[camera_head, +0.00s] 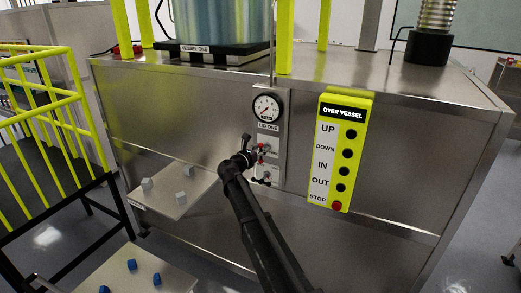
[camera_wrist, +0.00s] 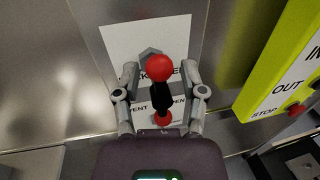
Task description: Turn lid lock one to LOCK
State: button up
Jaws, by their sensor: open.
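A lever with a red ball end (camera_wrist: 159,68) and a dark shaft sticks out from a white label plate (camera_wrist: 118,42) in the wrist view. A second, smaller red ball (camera_wrist: 162,116) shows below it. My gripper (camera_wrist: 161,76) is open, with one finger on each side of the lever, apart from it. The plate's lettering is partly hidden; "VENT" and part of "OPEN" show lower down. In the head view my gripper (camera_head: 256,158) is at the grey LID ONE panel (camera_head: 283,108), below its gauge (camera_head: 266,107). The lever's lock marking cannot be read fully.
A yellow OVER VESSEL button box (camera_head: 346,98) stands right of the panel and also shows in the wrist view (camera_wrist: 262,78). A shelf (camera_head: 178,197) with grey blocks juts out at left. Yellow railings (camera_head: 50,105) stand farther left.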

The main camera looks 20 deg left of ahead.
grip_shut()
dwell(0.3)
jog(key=shift+w+m, duration=0.1)
jog(key=shift+m, duration=0.2)
jog(key=m, duration=0.1)
jog(key=m+p, duration=0.1)
jog(key=m, duration=0.1)
jog(key=shift+d+g, duration=0.25)
jog(key=shift+g, duration=0.05)
jog(key=m+y, duration=0.1)
jog(key=m, duration=0.3)
jog(key=d+f+m+y, duration=0.1)
jog(key=m, duration=0.3)
jog(key=f+m+g+y, duration=0.1)
jog(key=m, duration=0.3)
jog(key=shift+s+d+f+y, duration=0.2)
jog(key=shift+d+y, duration=0.1)
jog(key=shift+d, duration=0.1)
